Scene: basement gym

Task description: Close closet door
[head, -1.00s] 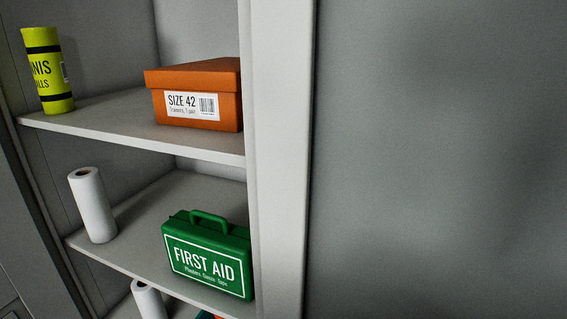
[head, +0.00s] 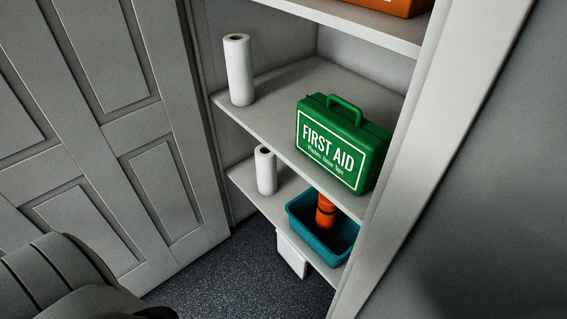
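The closet door (head: 120,130) is a grey panelled door at the left of the head view. It stands open, beside the left side of the closet opening. The closet's shelves (head: 290,90) are exposed, and the white right-hand door frame (head: 430,150) runs down the right. A part of my own arm (head: 70,285) shows at the bottom left, in front of the door's lower part. Neither gripper is in view. The door's handle is not visible.
A green first aid case (head: 340,145) and paper rolls (head: 239,70) stand on the shelves. A teal bin (head: 318,235) holds an orange item on the lower shelf. An orange box (head: 390,5) is at the top edge. Dark speckled floor (head: 225,275) lies below.

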